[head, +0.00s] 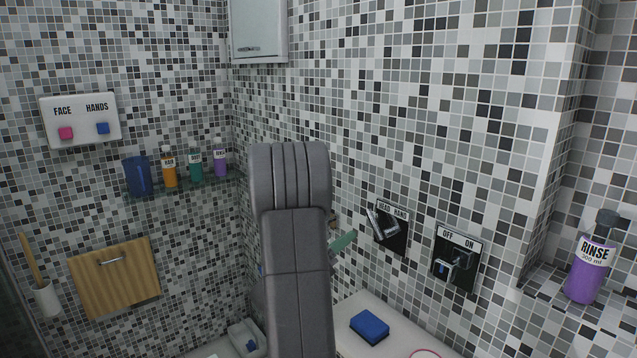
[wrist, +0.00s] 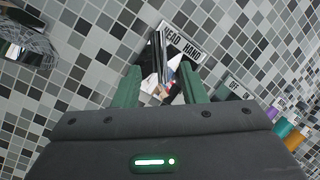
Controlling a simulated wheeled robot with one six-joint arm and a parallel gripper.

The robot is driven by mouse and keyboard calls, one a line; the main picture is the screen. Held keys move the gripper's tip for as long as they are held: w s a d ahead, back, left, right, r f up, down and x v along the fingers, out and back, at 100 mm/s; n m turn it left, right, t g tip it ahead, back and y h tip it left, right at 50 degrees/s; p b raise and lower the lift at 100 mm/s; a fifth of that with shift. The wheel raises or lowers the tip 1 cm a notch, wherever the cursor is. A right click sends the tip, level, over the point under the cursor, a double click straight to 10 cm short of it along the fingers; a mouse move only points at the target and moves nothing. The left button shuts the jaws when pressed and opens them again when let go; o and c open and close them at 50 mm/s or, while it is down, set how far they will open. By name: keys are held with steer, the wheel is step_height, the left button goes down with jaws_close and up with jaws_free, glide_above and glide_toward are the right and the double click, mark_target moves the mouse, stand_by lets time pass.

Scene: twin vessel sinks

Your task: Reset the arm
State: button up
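My gripper (wrist: 161,70) shows in the wrist view with its two green fingers apart and nothing held between them. It points at the wall, and the HEAD/HAND lever plate (wrist: 178,58) shows between and beyond the fingertips. I cannot tell how close the fingers are to the lever. In the head view my grey arm rises in the middle and hides most of the gripper. Only a green finger (head: 343,242) shows, just left of the HEAD/HAND lever plate (head: 391,231).
The OFF/ON switch (head: 456,262) is right of the lever. A blue sponge (head: 369,327) lies on the white counter below. A purple RINSE bottle (head: 589,265) stands on the right ledge. Several small bottles and a blue cup (head: 138,177) stand on the left shelf. A cabinet (head: 259,28) hangs above.

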mark_target(371, 219)
steer(key=w+d+r, duration=0.1)
steer(key=d, duration=0.1)
steer(key=w+d+r+m, duration=0.1)
steer(key=w+d, duration=0.1)
steer(key=w+d+r+m+p, duration=0.1)
steer(key=d, duration=0.2)
steer(key=shift+w+r+g+h, duration=0.15)
steer(key=shift+w+g+h, duration=0.15)
steer(key=shift+w, duration=0.1)
steer(key=shift+d+r+m+g, duration=0.1)
steer(key=shift+m+g, duration=0.2)
steer(key=shift+m, duration=0.4)
